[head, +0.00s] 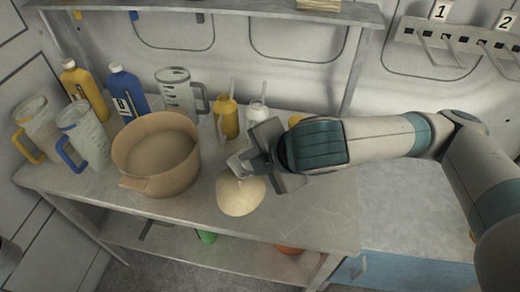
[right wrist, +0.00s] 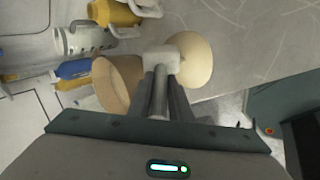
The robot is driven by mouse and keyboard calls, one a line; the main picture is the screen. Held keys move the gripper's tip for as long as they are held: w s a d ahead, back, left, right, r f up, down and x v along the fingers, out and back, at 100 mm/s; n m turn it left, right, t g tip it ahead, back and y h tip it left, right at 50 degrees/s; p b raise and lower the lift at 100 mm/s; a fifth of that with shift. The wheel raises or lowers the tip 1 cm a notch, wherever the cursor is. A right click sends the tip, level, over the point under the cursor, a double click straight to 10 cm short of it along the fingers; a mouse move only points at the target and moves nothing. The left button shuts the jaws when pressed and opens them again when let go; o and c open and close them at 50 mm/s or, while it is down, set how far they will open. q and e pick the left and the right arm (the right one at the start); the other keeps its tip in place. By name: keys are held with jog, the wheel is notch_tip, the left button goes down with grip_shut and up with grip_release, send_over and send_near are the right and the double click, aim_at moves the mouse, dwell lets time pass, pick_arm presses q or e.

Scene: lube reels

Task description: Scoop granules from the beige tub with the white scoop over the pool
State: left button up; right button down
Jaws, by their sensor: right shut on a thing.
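The beige tub (head: 172,183) stands on the metal table, with tan contents or floor inside. It also shows in the right wrist view (right wrist: 104,76). My right gripper (head: 256,160) is to the right of the tub, above the table, shut on the white scoop (head: 240,166). The scoop's pale end shows past the fingertips in the right wrist view (right wrist: 161,60). A pale beige rounded mound (head: 240,195) is just below the scoop; I cannot tell if they touch. No dark pool shows; the mound may hide it. My left gripper is out of view.
Clear jugs (head: 84,136), a yellow bottle (head: 87,92) and a blue bottle (head: 127,93) crowd left and behind the tub. A large jug (head: 178,93) and small yellow (head: 228,120) and white (head: 257,111) bottles stand at the back. The table's front right is clear.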

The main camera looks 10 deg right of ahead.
jog(key=s+a+f+n+t+h+p, duration=0.1)
jog(key=s+a+n+t+h+p, duration=0.2)
jog(key=p, duration=0.9)
jog(key=s+a+t+h, duration=0.1)
jog(key=s+a, duration=0.1)
jog(key=a, duration=0.1)
jog(key=shift+a+f, duration=0.2)
jog(key=shift+a, duration=0.2)
jog(key=shift+d+t+h, duration=0.3)
jog(key=shift+w, duration=0.1)
